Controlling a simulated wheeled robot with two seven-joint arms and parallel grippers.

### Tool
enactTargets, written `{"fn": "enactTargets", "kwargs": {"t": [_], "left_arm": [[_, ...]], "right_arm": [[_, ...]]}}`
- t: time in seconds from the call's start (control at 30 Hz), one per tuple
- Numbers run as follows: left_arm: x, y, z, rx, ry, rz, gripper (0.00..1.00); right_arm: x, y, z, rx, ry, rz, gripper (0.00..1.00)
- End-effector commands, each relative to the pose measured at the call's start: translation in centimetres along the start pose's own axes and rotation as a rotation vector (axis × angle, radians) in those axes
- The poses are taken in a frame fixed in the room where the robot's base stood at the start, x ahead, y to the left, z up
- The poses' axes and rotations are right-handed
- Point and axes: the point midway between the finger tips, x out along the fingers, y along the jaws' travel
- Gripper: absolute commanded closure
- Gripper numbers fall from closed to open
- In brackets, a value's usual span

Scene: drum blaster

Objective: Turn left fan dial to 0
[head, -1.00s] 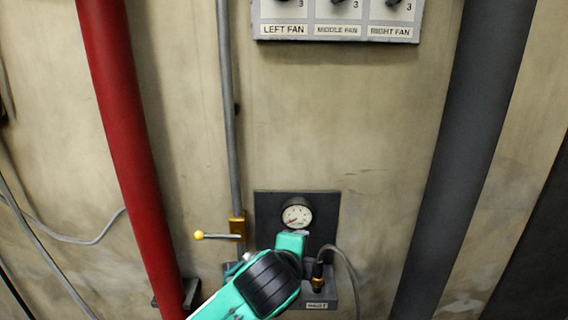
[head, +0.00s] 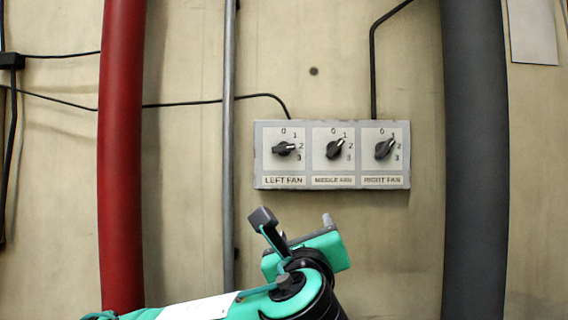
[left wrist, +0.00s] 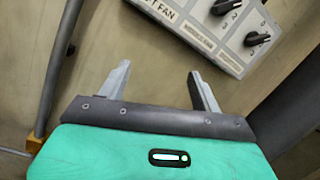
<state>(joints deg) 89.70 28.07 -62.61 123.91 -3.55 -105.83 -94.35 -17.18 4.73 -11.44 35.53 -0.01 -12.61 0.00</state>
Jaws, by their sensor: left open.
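The left fan dial (head: 284,149) is a black knob with a light pointer, on the left of a grey wall panel, above the "LEFT FAN" label. Its pointer is turned to the right, toward 2; the 0 mark is above the knob. My left gripper (head: 326,222) is below the panel in the head view, apart from it. In the left wrist view, the gripper (left wrist: 158,76) is open and empty, its two grey fingers spread. The panel shows at upper right there; the left dial is outside that picture. My right gripper is not in view.
The middle fan dial (head: 334,149) and right fan dial (head: 384,149) sit close beside it on the panel (head: 330,184). A red pipe (head: 122,150) and thin grey conduit (head: 229,150) run at left, a thick grey pipe (head: 475,150) at right. The wall below the panel is bare.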

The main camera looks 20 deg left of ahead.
Motion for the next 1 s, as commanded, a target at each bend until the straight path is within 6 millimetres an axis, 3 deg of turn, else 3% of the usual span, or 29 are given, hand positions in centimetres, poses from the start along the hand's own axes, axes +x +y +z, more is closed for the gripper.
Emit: {"fn": "enactTargets", "kwargs": {"t": [0.03,0.1,0.3,0.57,1.0], "left_arm": [[-0.1,-0.4,2.1,0.046,-0.049,0.004,0.35],[-0.1,-0.7,4.3,0.106,-0.102,0.014,0.35],[-0.6,-1.2,8.5,0.219,-0.199,0.042,0.35],[0.3,-1.3,10.0,0.249,-0.220,0.055,0.35],[7.6,-1.2,11.8,0.248,-0.218,0.055,0.35]], "right_arm": [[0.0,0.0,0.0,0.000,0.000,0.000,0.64],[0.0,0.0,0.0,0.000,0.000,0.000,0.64],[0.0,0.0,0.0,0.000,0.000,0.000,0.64],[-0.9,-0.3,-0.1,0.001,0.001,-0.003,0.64],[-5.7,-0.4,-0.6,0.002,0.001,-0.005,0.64]]}}
